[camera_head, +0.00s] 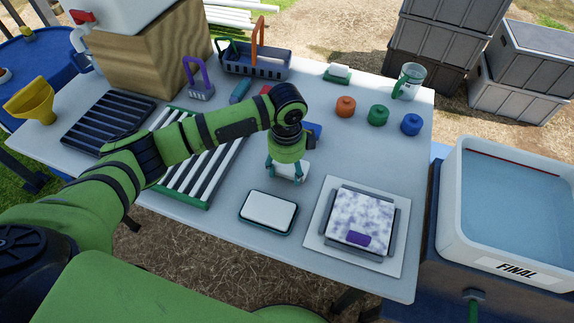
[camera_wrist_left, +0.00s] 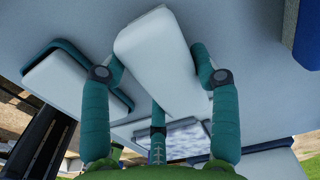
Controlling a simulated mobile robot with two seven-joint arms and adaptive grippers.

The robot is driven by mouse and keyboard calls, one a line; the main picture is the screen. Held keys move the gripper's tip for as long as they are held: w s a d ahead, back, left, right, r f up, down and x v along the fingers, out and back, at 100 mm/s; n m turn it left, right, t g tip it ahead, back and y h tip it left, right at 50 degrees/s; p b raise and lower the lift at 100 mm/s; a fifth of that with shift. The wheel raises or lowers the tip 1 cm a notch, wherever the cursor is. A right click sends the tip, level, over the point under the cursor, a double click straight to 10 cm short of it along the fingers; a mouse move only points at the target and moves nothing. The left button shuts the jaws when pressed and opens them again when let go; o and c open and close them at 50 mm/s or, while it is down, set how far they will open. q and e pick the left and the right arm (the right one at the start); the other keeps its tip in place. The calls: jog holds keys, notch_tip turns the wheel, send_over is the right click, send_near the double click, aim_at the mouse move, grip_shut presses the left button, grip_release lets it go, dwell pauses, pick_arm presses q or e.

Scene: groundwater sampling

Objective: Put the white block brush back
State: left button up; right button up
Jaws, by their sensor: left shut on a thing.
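My left gripper (camera_head: 286,173) is shut on a white block (camera_head: 293,170), which looks like the white block brush. The block is held a little above the grey table (camera_head: 340,150); I cannot tell whether its underside touches it. In the left wrist view the block (camera_wrist_left: 155,55) sits between the teal fingers, long and tilted. A dark-green-rimmed tray with a white pad (camera_head: 268,211) lies just in front of the gripper; the pad also shows in the left wrist view (camera_wrist_left: 62,84). My right gripper is not in view.
A slatted rack (camera_head: 185,185) is at left. Orange (camera_head: 345,107), green (camera_head: 378,116) and blue (camera_head: 411,125) pots stand at back right. A green-based white block (camera_head: 338,72) is behind.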

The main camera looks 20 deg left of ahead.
aim_at(287, 166)
pick_arm(q)
jog(key=shift+f, duration=0.1)
jog(key=o, duration=1)
notch_tip(287, 166, up, 12)
jog(key=shift+r+b, duration=0.2)
jog(key=shift+b, duration=0.45)
